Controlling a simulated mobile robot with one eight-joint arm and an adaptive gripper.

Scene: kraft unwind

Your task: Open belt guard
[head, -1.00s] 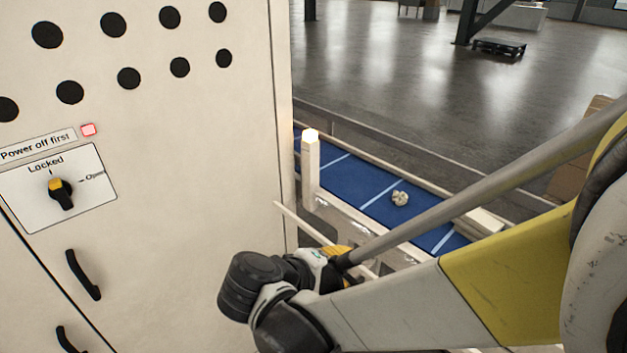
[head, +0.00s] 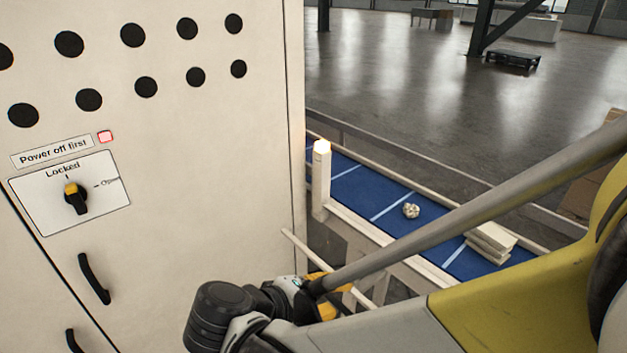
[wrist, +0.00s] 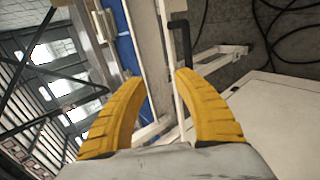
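The belt guard is not clearly identifiable. A pale bar (head: 318,262) runs beside the blue conveyor belt (head: 350,188), close to my yellow-fingered gripper (head: 327,295), which is partly hidden by my arm. In the wrist view my gripper (wrist: 158,80) is open, with nothing between its fingers. A black handle-like part (wrist: 181,50) on pale framework lies ahead, near the right fingertip and apart from it. The cabinet's rotary switch (head: 76,197) has its yellow end up toward "Locked".
The pale cabinet (head: 210,160) with black handles (head: 94,278) fills the left. A crumpled ball (head: 411,210) and a pale stack (head: 490,242) lie on the belt. A lit lamp tops a post (head: 321,180). Open floor (head: 400,90) lies beyond the conveyor.

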